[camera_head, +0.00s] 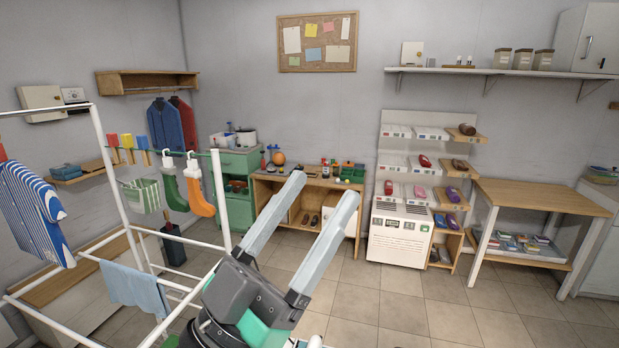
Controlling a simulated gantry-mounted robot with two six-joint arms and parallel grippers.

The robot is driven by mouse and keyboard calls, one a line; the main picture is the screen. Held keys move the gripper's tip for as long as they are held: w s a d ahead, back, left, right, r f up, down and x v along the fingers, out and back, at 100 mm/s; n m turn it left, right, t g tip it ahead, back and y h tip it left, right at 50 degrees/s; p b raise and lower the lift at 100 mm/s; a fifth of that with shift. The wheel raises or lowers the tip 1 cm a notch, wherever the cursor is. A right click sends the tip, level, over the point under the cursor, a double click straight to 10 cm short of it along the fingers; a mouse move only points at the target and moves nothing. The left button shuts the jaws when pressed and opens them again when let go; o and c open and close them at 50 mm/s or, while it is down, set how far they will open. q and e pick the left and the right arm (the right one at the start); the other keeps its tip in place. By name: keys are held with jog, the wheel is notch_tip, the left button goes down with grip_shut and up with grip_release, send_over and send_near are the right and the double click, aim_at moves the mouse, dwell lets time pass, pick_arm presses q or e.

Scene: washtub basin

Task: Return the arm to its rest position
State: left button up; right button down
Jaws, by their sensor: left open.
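My left gripper (323,186) reaches up from the bottom middle of the head view. Its two long grey fingers stand wide apart and point up and away toward the back wall. It is open, and nothing shows between the fingers except the far bench and floor behind them. Its dark body with green parts is at the bottom centre, just right of the white drying rack (115,170). I cannot tell whether it touches the rack's lower bars. My right gripper is not in view.
The rack holds a striped shirt (38,215), a blue cloth (135,287), a green sock (174,188) and an orange sock (199,192). A wooden bench (262,205), a shoe display (398,243) and a wooden table (545,195) stand along the back. The tiled floor at right is clear.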

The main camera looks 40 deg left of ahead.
pick_arm(q)
notch_tip(320, 180, up, 35)
jog(key=s+d+t+h+p, duration=0.1)
jog(key=s+d+p, duration=0.15)
jog(key=p, duration=2.65)
notch_tip(320, 180, down, 33)
jog(key=b, duration=3.2)
jog(key=shift+s+r+b, duration=0.15)
jog(key=shift+s+b, duration=0.05)
jog(key=shift+b, duration=0.15)
jog(key=shift+o, duration=0.4)
jog(key=shift+a, duration=0.1)
